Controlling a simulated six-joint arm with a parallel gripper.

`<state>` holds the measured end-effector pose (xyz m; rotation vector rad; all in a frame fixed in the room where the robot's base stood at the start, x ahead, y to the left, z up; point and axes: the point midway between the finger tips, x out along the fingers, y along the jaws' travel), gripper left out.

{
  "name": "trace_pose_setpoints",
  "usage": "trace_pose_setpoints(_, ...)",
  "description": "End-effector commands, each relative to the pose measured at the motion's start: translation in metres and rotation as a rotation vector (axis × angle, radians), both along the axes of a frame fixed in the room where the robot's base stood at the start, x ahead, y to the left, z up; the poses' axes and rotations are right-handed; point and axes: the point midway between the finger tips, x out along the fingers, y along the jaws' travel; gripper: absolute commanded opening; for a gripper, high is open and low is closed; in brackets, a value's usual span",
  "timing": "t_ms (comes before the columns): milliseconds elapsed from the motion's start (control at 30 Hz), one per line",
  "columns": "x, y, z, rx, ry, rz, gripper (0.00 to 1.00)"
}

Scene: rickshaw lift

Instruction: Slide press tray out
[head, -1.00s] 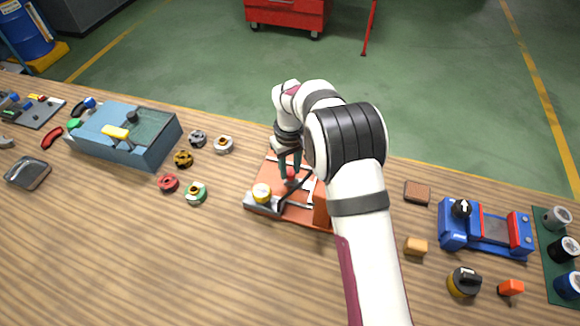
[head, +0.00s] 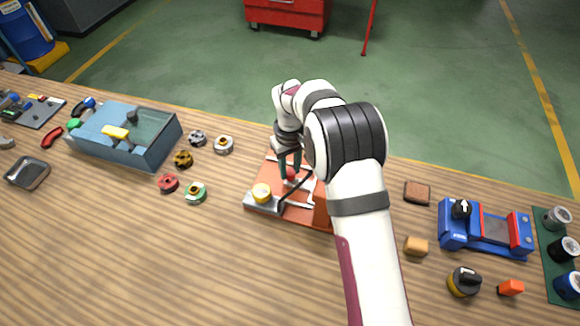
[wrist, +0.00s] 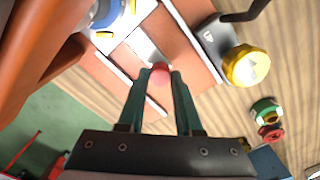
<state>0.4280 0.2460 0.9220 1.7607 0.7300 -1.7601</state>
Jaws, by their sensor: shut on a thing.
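The press (head: 265,178) has an orange-red base and upright, with a grey block and yellow knob (head: 262,192) at its front left. In the wrist view, a silvery tray piece (wrist: 147,46) lies on the base between pale rails, with a round red knob (wrist: 160,76) at its near end. My gripper (wrist: 158,73) is shut on this red knob, one fingertip on each side. In the head view, my gripper (head: 289,176) reaches down over the base. My arm hides part of the press and most of the tray.
A dark lever (head: 293,188) crosses the base near my gripper. The press upright (wrist: 45,40) stands close by on the left in the wrist view. Several coloured rings (head: 183,159) and a blue-grey box (head: 155,151) lie to the left. A blue fixture (head: 458,234) stands right.

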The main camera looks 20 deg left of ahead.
Motion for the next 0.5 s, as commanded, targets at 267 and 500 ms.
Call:
trace_pose_setpoints(267,0.0,0.006,0.0,0.001,0.002,0.0,0.0)
trace_pose_setpoints(500,0.001,0.067,-0.001,0.001,-0.002,0.004,0.0)
